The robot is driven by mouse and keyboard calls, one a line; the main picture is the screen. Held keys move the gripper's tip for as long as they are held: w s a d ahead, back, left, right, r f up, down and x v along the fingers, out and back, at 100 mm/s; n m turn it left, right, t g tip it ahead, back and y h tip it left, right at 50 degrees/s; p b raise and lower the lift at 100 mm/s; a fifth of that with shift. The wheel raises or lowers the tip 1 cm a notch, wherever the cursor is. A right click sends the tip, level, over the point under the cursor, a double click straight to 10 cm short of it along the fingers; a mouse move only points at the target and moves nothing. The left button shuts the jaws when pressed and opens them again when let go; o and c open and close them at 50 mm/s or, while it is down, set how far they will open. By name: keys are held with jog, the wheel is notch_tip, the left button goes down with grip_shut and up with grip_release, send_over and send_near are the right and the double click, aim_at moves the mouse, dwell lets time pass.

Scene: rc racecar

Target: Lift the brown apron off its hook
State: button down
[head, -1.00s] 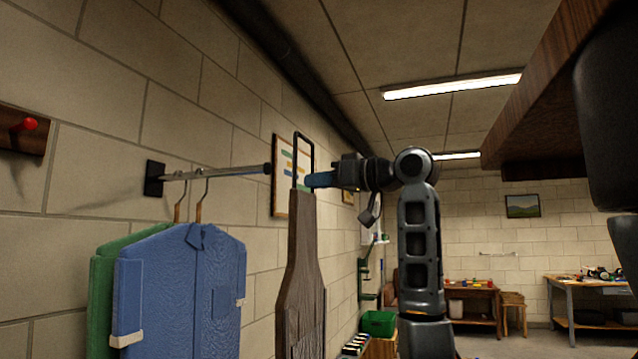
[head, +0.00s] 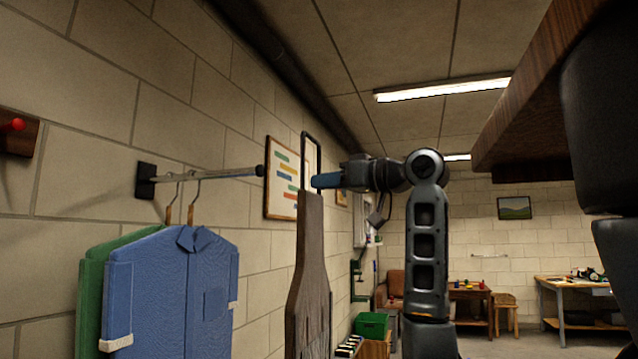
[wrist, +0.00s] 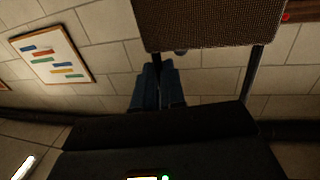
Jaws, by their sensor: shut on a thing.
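The brown apron (head: 309,270) hangs upright in the head view, its dark neck loop (head: 304,150) rising above it. In the wrist view the blue fingers (wrist: 158,85) are close together, and the apron's bib (wrist: 205,25) fills the top. The loop stands apart from the metal rail (head: 215,174), to the right of its end. No hook shows inside the loop in the head view.
A blue shirt (head: 170,290) and a green garment (head: 92,300) hang on the rail at the left. A framed chart (head: 283,178) is on the wall behind the apron. A wooden overhead edge (head: 520,110) is at upper right. A green bin (head: 371,325) stands beyond.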

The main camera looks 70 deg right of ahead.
jog(key=s, duration=0.6)
dwell(0.7)
dwell(0.6)
